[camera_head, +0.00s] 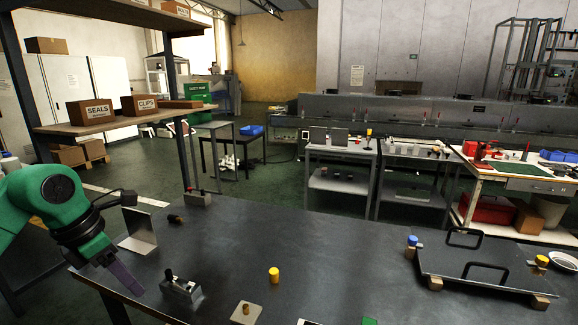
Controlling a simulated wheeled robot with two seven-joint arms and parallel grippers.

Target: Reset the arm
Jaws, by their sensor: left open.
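My left gripper (124,280) hangs from the green arm at the left, tilted down near the left edge of the dark table (330,250). Its jaws look empty. A small metal block with black parts (181,289) stands on the table to its right, apart from it. A bent metal plate (138,232) stands behind it. My right gripper does not show.
A yellow cylinder (273,274) and a beige block (246,312) stand on the table's front middle. A dark plate with two handles (485,266) rests on wooden blocks at the right. The table's centre is clear. A shelf with cardboard boxes (90,112) rises at the left.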

